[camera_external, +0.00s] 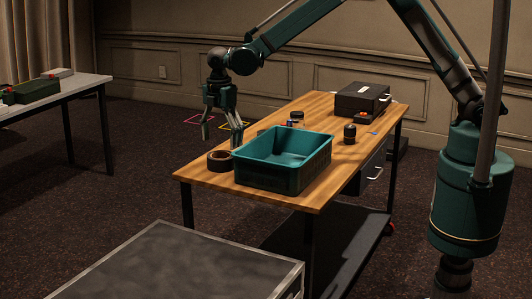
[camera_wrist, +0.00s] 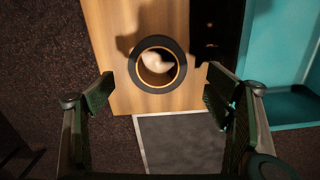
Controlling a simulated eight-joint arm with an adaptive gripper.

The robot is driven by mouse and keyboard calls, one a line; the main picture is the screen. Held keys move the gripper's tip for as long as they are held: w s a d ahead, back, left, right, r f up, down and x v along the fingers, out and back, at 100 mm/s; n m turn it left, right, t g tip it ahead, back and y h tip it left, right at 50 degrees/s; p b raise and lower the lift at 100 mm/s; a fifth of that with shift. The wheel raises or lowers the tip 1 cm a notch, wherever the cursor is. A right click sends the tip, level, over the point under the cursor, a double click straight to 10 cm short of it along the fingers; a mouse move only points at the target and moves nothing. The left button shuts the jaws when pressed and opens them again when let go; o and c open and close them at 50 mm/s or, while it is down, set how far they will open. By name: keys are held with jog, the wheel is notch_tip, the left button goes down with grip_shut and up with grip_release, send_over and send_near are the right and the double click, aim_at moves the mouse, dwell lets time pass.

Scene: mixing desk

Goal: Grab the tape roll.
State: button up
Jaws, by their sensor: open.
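The tape roll (camera_external: 220,160) is a dark ring lying flat on the wooden table near its left front corner, just left of the teal bin. In the wrist view the tape roll (camera_wrist: 136,64) shows from above as a black ring with a tan inner edge, and a pale patch shows through its hole. My gripper (camera_external: 222,136) is above the table's left edge, fingers pointing down, close to the tape roll. In the wrist view my gripper (camera_wrist: 160,88) is open and empty, with its fingers spread to either side below the roll. The roll is apart from both fingers.
The teal bin (camera_external: 262,172) stands right beside the tape roll; its wall (camera_wrist: 250,60) is close to my right finger in the wrist view. A dark cylinder (camera_external: 350,134) and a dark case (camera_external: 362,97) are further back. A grey-topped case (camera_external: 180,265) stands in front.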

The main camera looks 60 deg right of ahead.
aim_at(221, 155)
jog(key=shift+f, duration=0.15)
jog(key=shift+f, duration=1.15)
jog(key=shift+f, duration=0.15)
jog(key=shift+w+d+f+b, duration=0.15)
jog(key=shift+f+b, duration=0.4)
jog(key=shift+f, duration=1.9)
jog(key=c, duration=1.2)
